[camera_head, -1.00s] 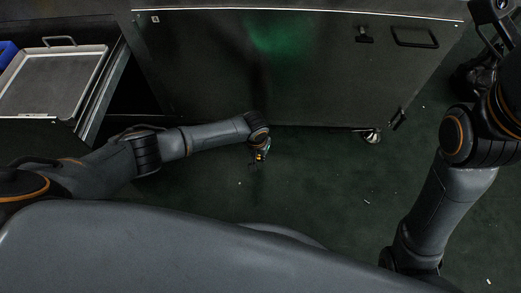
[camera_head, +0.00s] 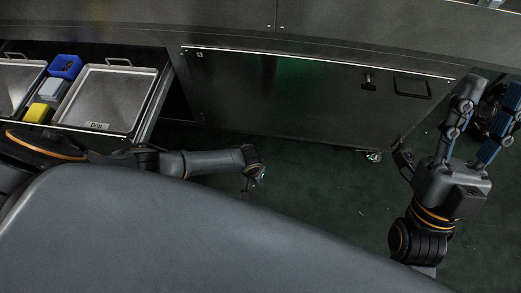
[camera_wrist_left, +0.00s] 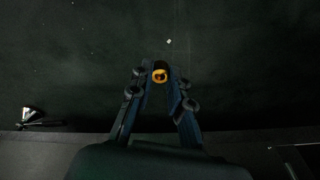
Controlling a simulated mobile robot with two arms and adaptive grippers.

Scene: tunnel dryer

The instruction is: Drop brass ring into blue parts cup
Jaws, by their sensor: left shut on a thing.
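The brass ring (camera_wrist_left: 155,75) shows as a small orange-yellow ring between the fingertips of my left gripper (camera_wrist_left: 160,77) in the left wrist view. That gripper is shut on it, above the dark floor. In the head view my left gripper (camera_head: 253,181) is small and dark, low in front of the machine, and the ring cannot be made out. The blue parts cup (camera_head: 66,66) stands at the left in the head view, well away from that gripper. My right gripper (camera_head: 476,132) is at the right, fingers spread apart and pointing up, with nothing seen between them.
A grey cup (camera_head: 54,89) and a yellow cup (camera_head: 38,113) stand in line with the blue one, between two metal trays. The right-hand tray (camera_head: 97,126) has a label on its front rim.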

